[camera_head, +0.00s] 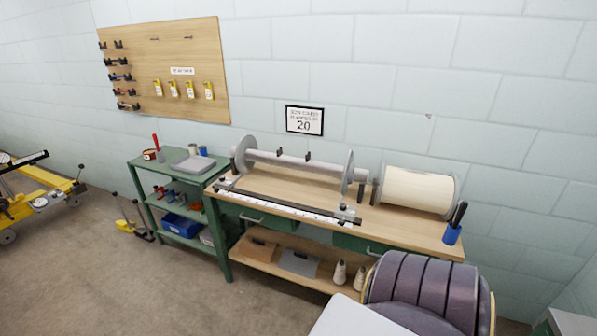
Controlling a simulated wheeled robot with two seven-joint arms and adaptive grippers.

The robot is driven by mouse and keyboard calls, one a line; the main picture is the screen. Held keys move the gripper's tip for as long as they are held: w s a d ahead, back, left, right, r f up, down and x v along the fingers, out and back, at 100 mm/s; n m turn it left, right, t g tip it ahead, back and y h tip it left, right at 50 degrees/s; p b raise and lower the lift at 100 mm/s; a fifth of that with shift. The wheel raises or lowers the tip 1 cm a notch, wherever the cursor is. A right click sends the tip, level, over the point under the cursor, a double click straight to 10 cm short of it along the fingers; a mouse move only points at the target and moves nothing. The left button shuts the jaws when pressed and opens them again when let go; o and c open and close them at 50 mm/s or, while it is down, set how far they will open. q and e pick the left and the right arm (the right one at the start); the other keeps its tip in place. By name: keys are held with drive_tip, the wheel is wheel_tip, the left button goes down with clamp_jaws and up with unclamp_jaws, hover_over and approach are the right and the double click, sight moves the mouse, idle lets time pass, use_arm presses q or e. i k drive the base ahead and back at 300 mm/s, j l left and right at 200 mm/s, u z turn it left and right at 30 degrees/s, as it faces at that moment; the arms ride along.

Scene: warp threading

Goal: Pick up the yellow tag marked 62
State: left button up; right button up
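Neither of my grippers is in view.
Below the board stands a green shelf cart (150,176). A wooden-topped workbench (400,224) with large spools and a long rail stands to its right. A sign reading 20 (304,120) is on the wall. Yellow equipment (40,195) stands at left; the front-left floor is clear.

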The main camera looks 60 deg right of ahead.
sight(208, 91)
drive_tip(key=z, duration=1.6)
